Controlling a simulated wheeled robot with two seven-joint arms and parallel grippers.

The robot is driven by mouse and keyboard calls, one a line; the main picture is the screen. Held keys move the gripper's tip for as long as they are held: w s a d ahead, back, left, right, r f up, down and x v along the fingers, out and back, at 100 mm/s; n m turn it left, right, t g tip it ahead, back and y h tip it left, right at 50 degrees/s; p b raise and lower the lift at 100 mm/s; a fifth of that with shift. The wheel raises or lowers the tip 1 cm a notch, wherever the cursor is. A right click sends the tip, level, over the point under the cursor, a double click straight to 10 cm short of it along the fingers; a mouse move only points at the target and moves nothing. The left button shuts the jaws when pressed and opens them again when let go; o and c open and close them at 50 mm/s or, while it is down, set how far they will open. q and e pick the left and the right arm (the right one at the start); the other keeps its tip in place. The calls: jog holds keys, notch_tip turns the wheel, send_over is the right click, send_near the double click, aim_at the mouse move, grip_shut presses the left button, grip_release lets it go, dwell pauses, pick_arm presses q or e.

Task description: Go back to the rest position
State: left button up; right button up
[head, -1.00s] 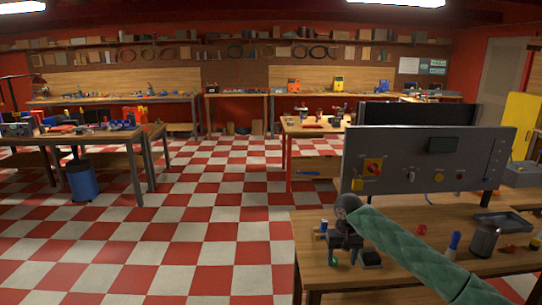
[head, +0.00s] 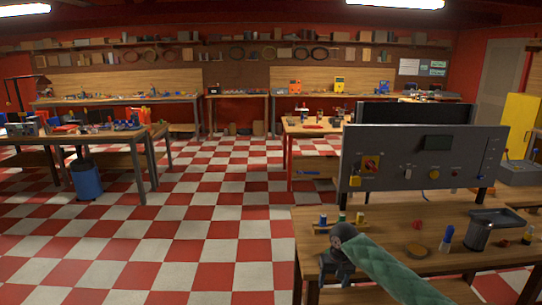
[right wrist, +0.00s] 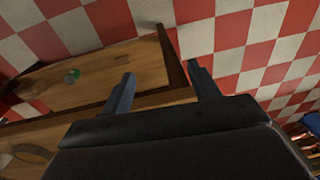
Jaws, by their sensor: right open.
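My right gripper (head: 335,268) is low at the left front part of the near workbench (head: 385,220), at the end of my green-sleeved arm. In the right wrist view its two blue-grey fingers (right wrist: 162,84) stand wide apart with nothing between them. Behind them are the bench's edge and the checkered floor. My left gripper is not in view.
A grey control panel (head: 410,160) stands on the bench. Small bottles (head: 341,219), a red piece (head: 417,224), a brown disc (head: 418,249), a blue-white marker (head: 446,238), a dark cup (head: 478,235) and a tray (head: 496,217) are there too. The floor (head: 215,225) to the left is clear.

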jog(key=s+a+f+y, duration=0.15)
jog(key=s+f, duration=0.35)
jog(key=f, duration=0.5)
jog(key=s+a+f+t, duration=0.1)
jog(key=s+a+f, duration=0.1)
jog(key=s+f, duration=0.65)
jog(key=s+a+f, duration=0.2)
jog(key=s+f, duration=0.1)
jog(key=f, duration=1)
jog(key=s+d+f, duration=0.1)
jog(key=s+f, duration=0.6)
jog(key=s, duration=0.4)
jog(key=s+d+f+n+h, duration=0.1)
jog(key=s+f, duration=0.6)
jog(key=s, duration=0.5)
jog(key=s+d+f, duration=0.1)
jog(key=s+f, duration=0.6)
jog(key=s, duration=0.5)
jog(key=shift+d+f+n, duration=0.2)
jog(key=shift+d+n, duration=0.05)
jog(key=shift+n, duration=0.15)
jog(key=shift+h, duration=0.25)
